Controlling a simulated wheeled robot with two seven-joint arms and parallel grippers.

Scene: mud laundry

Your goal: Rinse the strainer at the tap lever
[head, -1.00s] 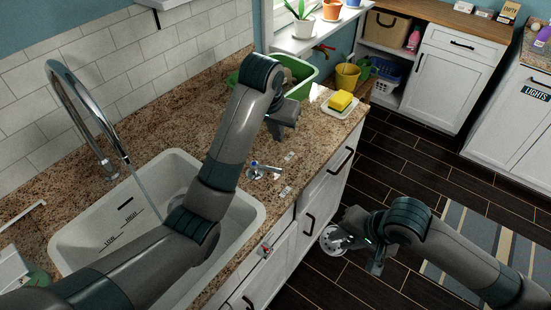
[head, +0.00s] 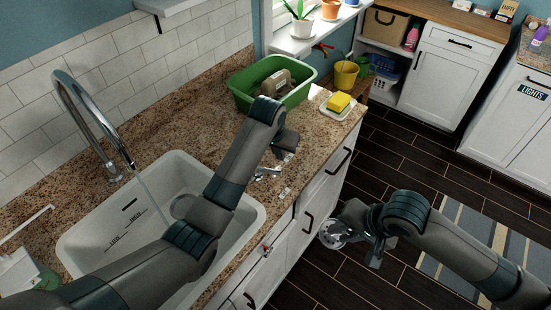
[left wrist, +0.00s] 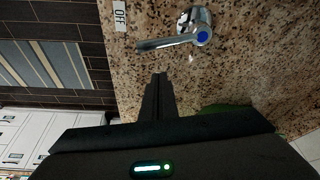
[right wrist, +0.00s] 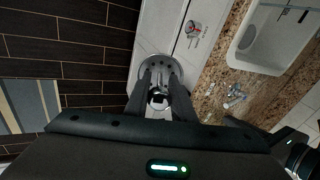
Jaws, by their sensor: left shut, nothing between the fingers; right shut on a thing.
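The strainer (head: 332,234), a round metal disc with holes, is held by my right gripper (head: 352,234) over the floor, in front of the cabinet. It also shows in the right wrist view (right wrist: 172,68) between the fingers. The chrome tap lever (head: 268,171) with a blue dot stands on the counter at the sink's right; the left wrist view shows its handle (left wrist: 165,43) pointing towards the OFF label (left wrist: 119,16). My left gripper (head: 287,146) is shut and empty beside the lever, apart from it. Water runs from the tap (head: 92,115) into the sink (head: 255,222).
A green tub (head: 305,88) holding a grey-beige object and a yellow sponge (head: 339,102) on a dish stand behind my left gripper. Cabinet fronts (head: 322,200) drop below the counter edge. A red-marked control (head: 266,248) sits on the front. The floor at the right is open.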

